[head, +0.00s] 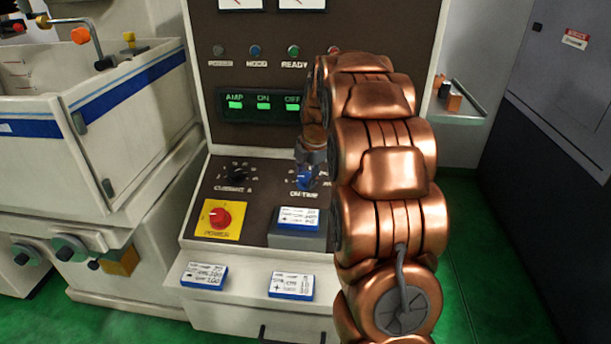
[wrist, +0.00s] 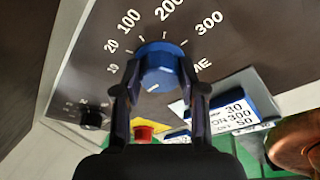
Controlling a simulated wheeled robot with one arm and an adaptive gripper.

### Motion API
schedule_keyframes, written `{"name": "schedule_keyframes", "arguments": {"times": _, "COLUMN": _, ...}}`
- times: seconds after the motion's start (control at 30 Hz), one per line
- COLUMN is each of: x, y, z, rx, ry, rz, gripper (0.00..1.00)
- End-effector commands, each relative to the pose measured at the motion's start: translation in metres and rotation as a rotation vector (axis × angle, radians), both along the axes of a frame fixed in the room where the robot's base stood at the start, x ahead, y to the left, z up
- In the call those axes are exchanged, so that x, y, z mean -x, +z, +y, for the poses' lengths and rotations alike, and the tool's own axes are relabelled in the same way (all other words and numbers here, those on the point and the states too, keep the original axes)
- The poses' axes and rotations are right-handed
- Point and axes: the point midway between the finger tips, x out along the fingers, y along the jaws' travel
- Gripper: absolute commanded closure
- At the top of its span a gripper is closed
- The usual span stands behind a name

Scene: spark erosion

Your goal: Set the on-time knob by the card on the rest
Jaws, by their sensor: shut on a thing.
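The blue on-time knob (wrist: 158,66) sits on the dark panel, in a ring of numbers that reads from 10 at the left through 100 and 200 to 300 at the right. A pale mark shows low on its face. In the head view the knob (head: 304,179) is partly covered by my gripper (head: 311,157). My gripper's fingers (wrist: 158,74) are shut on the knob from both sides. The blue-edged white card (head: 299,217) lies on the grey rest (head: 284,241) below the knob.
The current knob (head: 238,173) and the red power button (head: 220,217) are left of the on-time knob. Two other cards (head: 204,275) (head: 291,286) lie on the ledge below. A white tank (head: 130,100) stands at the left.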

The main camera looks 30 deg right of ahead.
Motion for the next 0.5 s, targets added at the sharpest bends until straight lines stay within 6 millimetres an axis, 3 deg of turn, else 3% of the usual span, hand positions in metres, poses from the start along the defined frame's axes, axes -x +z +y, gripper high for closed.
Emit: {"name": "schedule_keyframes", "arguments": {"times": 0.5, "x": -0.0006, "y": -0.0048, "z": 0.0010, "rx": -0.018, "ry": -0.059, "rz": -0.018, "gripper": 0.94}}
